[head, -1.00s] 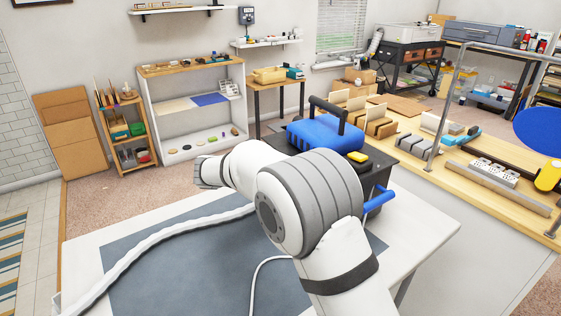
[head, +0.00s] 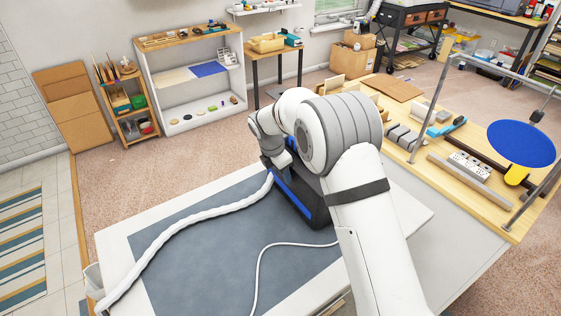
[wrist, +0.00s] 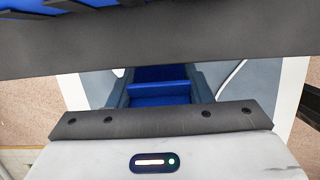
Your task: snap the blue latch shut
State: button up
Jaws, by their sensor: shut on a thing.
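A dark case (head: 310,208) with a blue strip stands on the grey mat, mostly hidden behind my arm in the head view. Its blue and dark surface also fills the top of the wrist view (wrist: 160,48). A blue part, which looks like the latch (wrist: 160,99), shows in the middle of the wrist view between two dark blue side pieces. My gripper (wrist: 160,88) is shut on it, though the contact is partly covered by the dark bar in front. In the head view my wrist is at the case's left side. Whether the latch is seated cannot be seen.
The mat (head: 210,240) lies on a white table, with a thick white hose (head: 165,235) and a thin white cable (head: 258,275) across it. A wooden bench (head: 410,160) with blocks, a metal frame and a blue disc (head: 521,143) stands at the right.

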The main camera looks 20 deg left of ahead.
jog(key=shift+w+d+r+g+y+p, duration=0.1)
jog(key=shift+w+r+g+y+p, duration=0.1)
jog(key=shift+g+y+p, duration=0.5)
jog(key=shift+f, duration=0.15)
jog(key=shift+s+f+t+h+b, duration=0.2)
jog(key=shift+t+h+b, duration=0.1)
jog(key=shift+b, duration=0.1)
jog(key=shift+t+h+b, duration=0.4)
jog(key=shift+b, duration=0.1)
jog(key=o, duration=1)
jog(key=shift+r, duration=0.1)
